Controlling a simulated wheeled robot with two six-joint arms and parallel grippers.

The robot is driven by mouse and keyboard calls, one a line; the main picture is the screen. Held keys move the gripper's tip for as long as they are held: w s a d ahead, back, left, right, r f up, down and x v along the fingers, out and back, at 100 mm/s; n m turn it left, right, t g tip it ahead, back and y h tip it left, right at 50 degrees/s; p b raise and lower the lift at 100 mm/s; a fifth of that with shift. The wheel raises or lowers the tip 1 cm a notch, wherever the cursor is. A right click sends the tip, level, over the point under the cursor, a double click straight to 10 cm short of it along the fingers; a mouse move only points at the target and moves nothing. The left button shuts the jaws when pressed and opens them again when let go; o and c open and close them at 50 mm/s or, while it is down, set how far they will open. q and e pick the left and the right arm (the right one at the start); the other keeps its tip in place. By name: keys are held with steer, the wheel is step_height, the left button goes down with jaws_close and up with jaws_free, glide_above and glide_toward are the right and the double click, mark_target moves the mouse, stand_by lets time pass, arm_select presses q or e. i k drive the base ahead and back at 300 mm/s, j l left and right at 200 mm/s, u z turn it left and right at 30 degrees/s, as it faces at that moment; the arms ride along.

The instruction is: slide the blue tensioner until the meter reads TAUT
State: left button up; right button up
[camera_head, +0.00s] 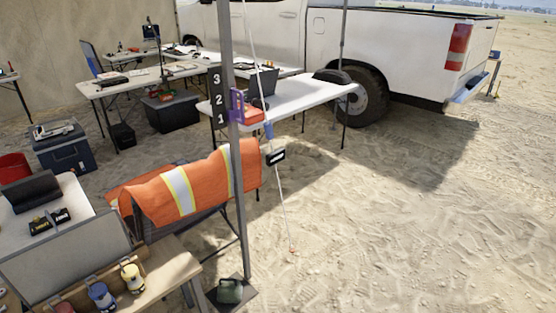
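A thin pale guy line (282,205) runs from the top of the view down to a small reddish point at the sand, right of the tent pole. The blue tensioner (268,130) is a small blue piece on this line, roughly level with the far white table's front edge. Just below it hangs the meter (275,156), a small black box with a white display. The reading on the display is too small to make out. Neither of my grippers is in view.
A grey tent pole (237,170) stands left of the line, with a purple clamp (237,105) and a black 1-2-3 board (217,98). An orange vest (180,192) hangs over a chair beside it. Lanterns (132,278) stand at lower left. Sand right of the line is clear.

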mark_target(269, 130)
steer(key=i+l, duration=0.7)
